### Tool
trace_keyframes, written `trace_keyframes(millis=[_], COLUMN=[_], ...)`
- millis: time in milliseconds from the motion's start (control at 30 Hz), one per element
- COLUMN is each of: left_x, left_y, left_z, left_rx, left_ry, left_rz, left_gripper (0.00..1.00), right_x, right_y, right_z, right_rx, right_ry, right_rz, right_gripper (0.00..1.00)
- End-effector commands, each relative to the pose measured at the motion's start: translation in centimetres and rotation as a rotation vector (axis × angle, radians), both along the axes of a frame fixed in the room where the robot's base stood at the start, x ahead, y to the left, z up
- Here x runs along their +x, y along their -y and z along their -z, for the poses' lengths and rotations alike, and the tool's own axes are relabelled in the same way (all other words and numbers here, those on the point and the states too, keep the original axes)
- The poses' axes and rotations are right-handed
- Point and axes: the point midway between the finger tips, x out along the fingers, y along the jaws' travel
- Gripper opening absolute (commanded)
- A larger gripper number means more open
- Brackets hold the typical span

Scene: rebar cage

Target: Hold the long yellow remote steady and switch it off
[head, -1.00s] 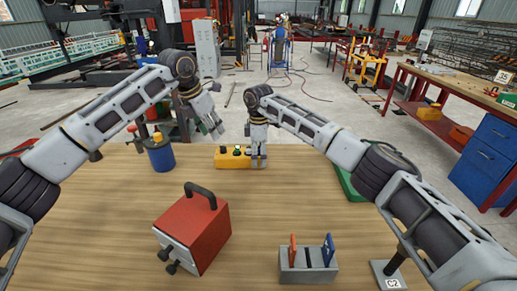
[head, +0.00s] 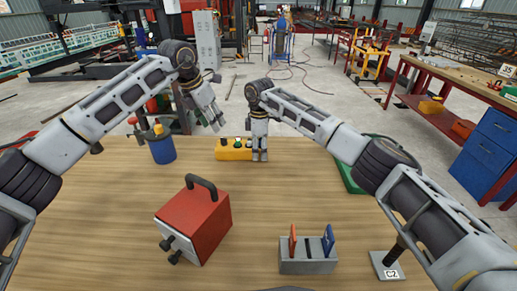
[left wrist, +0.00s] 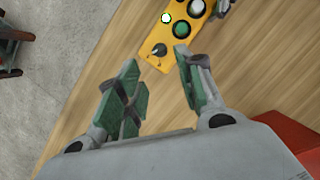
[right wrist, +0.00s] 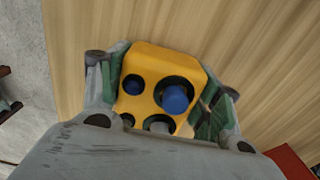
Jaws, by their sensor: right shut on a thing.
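The long yellow remote (head: 230,154) lies on the wooden table near its far edge. My right gripper (head: 260,157) is shut on its right end. The right wrist view shows the yellow body (right wrist: 152,62) between the fingers, with blue and dark round controls. My left gripper (head: 217,124) is open and empty, above and left of the remote. In the left wrist view the remote's near end (left wrist: 150,45) lies beyond the open fingers (left wrist: 157,85), with a black knob (left wrist: 159,50), a lit white-green button and a green button. The fingers look apart from it.
A blue can (head: 162,150) holding tools stands left of the remote. A red box with a handle (head: 195,225) and a grey holder with orange and blue pieces (head: 308,266) stand nearer. A green object (head: 350,178) lies right. The table centre is clear.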

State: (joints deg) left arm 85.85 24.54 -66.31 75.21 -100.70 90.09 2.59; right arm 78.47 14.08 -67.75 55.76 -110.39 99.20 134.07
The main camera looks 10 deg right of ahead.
Motion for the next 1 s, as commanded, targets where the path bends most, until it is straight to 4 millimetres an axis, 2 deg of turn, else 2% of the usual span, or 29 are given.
trace_keyframes(millis=[333,1000], left_x=[0.4,2.4], left_y=[0.4,2.1], left_z=[0.1,0.0], left_rx=[0.022,0.166], left_ry=[-0.016,-0.118], left_rz=[0.023,0.192], left_gripper=[0.44,0.44], right_x=[0.0,0.0], right_y=[0.0,0.0], right_z=[0.0,0.0], right_rx=[0.000,0.000], right_ry=[0.001,0.001], right_rz=[0.001,0.001], right_gripper=[0.27,0.27])
